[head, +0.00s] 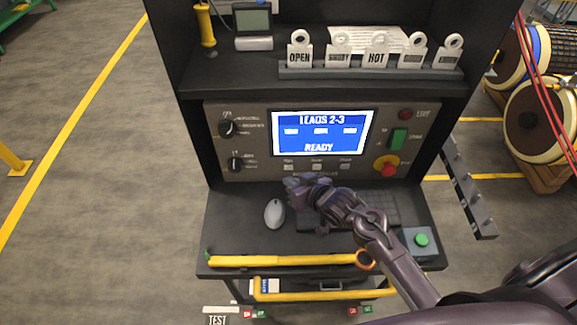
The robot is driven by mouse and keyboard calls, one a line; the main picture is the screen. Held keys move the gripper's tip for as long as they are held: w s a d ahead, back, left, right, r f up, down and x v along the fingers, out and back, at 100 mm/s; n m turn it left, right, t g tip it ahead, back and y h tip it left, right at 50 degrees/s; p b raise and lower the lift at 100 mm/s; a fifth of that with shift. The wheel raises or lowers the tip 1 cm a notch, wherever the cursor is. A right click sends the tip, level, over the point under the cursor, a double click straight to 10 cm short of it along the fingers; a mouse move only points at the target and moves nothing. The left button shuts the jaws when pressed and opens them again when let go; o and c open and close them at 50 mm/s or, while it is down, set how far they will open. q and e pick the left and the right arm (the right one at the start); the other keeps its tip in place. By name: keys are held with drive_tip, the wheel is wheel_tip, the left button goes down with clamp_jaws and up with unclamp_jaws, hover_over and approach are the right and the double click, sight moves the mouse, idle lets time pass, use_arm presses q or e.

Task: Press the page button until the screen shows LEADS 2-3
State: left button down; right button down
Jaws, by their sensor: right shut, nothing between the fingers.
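The screen (321,133) on the console reads LEADS 2-3 at the top and READY at the bottom, in white on blue. Three small pale buttons sit in a row below it; the leftmost button (289,167) has a label too small to read surely, so I cannot tell for certain which is the page button. My right gripper (291,182) is shut and empty, just below and in front of the leftmost button. It looks apart from the button. My left gripper is not in view.
A grey mouse (275,213) and a dark keyboard (378,208), partly behind my right arm, lie on the console shelf. Two black knobs are left of the screen; a green switch (398,139) and red stop button (389,170) are right. A yellow rail (270,261) runs along the front.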

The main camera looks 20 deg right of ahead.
drive_tip(key=shift+s+a+r+p, duration=0.15)
drive_tip(key=shift+s+p, duration=0.1)
drive_tip(key=shift+s, duration=0.35)
drive_tip(key=shift+s+a+f+p, duration=0.1)
drive_tip(key=shift+s+a+p, duration=0.15)
drive_tip(key=shift+s, duration=0.35)
drive_tip(key=shift+s+a+r+p, duration=0.1)
drive_tip(key=shift+s+p, duration=0.15)
drive_tip(key=shift+s, duration=0.35)
